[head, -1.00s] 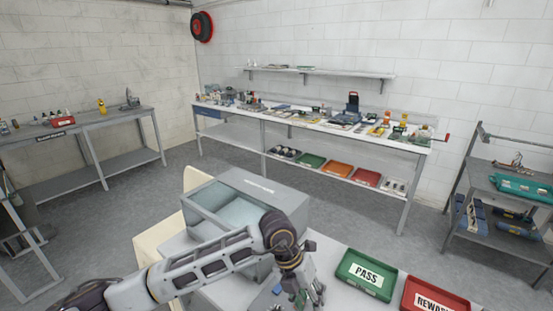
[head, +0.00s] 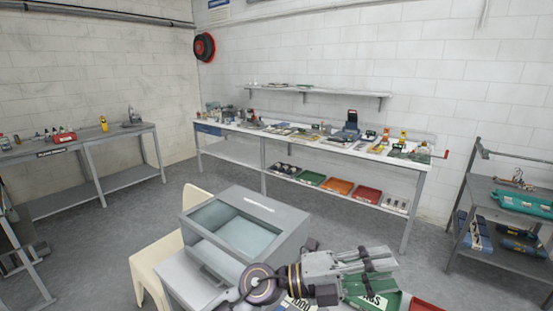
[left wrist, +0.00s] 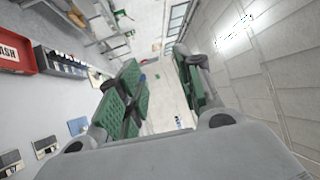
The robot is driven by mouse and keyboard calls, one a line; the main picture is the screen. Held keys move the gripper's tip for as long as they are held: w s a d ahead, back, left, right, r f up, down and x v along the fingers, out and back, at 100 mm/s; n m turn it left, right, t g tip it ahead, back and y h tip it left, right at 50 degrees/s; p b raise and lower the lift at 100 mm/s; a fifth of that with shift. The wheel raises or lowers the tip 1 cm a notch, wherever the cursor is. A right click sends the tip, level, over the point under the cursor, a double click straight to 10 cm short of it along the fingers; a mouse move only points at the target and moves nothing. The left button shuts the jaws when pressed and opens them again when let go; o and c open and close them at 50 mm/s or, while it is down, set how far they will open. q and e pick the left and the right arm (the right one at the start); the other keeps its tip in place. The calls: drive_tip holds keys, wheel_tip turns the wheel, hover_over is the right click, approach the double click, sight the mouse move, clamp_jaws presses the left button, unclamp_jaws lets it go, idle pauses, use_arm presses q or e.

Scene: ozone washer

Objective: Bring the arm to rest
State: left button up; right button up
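My left arm comes in low in the head view. Its gripper (head: 380,260) points right, above the green PASS tray (head: 398,301), and covers part of it. In the left wrist view the two green-padded fingers (left wrist: 160,85) stand apart with a gap between them. Nothing is held in that gap. My right gripper is in neither view.
A grey box-shaped machine with a glass window (head: 240,235) stands beside my left arm, a cream chair (head: 160,255) to its left. A red tray (head: 425,306) shows at the bottom edge. A long workbench (head: 405,160) runs along the back wall; open floor lies between.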

use_arm(q)
drive_tip(key=w+a+r+n+t+y, duration=0.2)
drive_tip(key=w+a+n+t+y, duration=0.1)
drive_tip(key=w+a+n+t, duration=0.6)
drive_tip(key=w+a+r+n+t+y, duration=0.1)
drive_tip(key=w+a+n+t+y, duration=0.25)
drive_tip(key=a+n+t, duration=0.6)
drive_tip(key=w+a+f+n+g+y, duration=0.2)
drive_tip(key=a+f+n+y, duration=1.2)
drive_tip(key=f, duration=0.5)
drive_tip(key=s+a+f+n+g, duration=0.1)
drive_tip(key=s+a+f+g, duration=0.25)
drive_tip(key=s+f, duration=0.3)
drive_tip(key=s+a+f+g, duration=0.2)
drive_tip(key=s+f+g, duration=0.2)
drive_tip(key=s+f, duration=0.3)
drive_tip(key=s+a+f+n+g, duration=0.1)
drive_tip(key=s+a+f+g, duration=0.3)
drive_tip(key=s, duration=0.5)
wheel_tip(320, 180, down, 34)
drive_tip(key=s+g, duration=0.2)
drive_tip(key=s+a+f+g, duration=0.1)
drive_tip(key=s+a+f, duration=0.2)
drive_tip(key=s+f, duration=1.6)
drive_tip(key=s, duration=0.3)
drive_tip(key=shift+s+f, duration=0.15)
drive_tip(key=shift+f, duration=0.1)
drive_tip(key=shift+m, duration=0.25)
